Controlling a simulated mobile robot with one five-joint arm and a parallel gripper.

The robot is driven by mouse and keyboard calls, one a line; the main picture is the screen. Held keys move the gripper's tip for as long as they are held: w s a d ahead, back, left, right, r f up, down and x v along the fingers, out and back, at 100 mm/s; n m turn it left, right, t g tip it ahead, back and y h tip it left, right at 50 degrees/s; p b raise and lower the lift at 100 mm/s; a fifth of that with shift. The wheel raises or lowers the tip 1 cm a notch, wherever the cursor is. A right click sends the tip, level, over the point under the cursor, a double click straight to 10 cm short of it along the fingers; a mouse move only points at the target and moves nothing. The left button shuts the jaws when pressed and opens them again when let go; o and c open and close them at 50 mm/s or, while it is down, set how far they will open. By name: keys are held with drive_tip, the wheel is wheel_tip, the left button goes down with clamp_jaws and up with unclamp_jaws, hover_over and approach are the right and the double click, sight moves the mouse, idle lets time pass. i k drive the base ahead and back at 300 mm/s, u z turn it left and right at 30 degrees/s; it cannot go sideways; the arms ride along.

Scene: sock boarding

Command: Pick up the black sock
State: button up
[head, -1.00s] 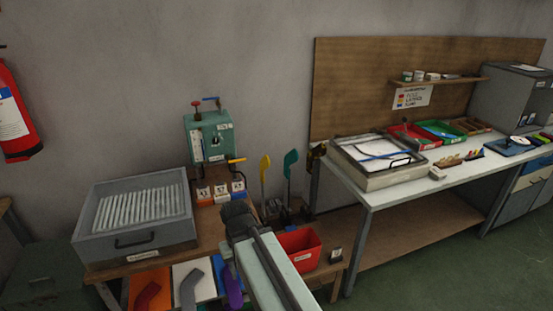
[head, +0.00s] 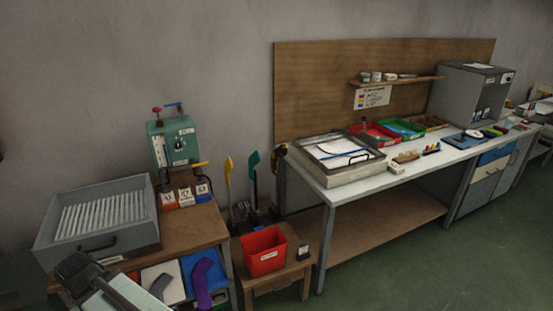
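I cannot make out a clearly black sock. My gripper (head: 73,268) is at the lower left, in front of the grey tray-like box. I see it from behind, so its fingers are hidden and I cannot tell whether it holds anything.
A grey ridged box (head: 146,228) and a green press (head: 172,142) stand on the left table. A red bin (head: 263,250) sits on a low stool. Yellow (head: 228,170) and teal (head: 252,162) paddle shapes stand behind it. A long white bench (head: 322,180) fills the right. Green floor is clear in front.

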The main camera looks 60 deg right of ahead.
sight(278, 153)
drive_tip(key=z, duration=0.05)
drive_tip(key=k, duration=0.9)
drive_tip(key=z, duration=0.55)
drive_tip(key=i, duration=1)
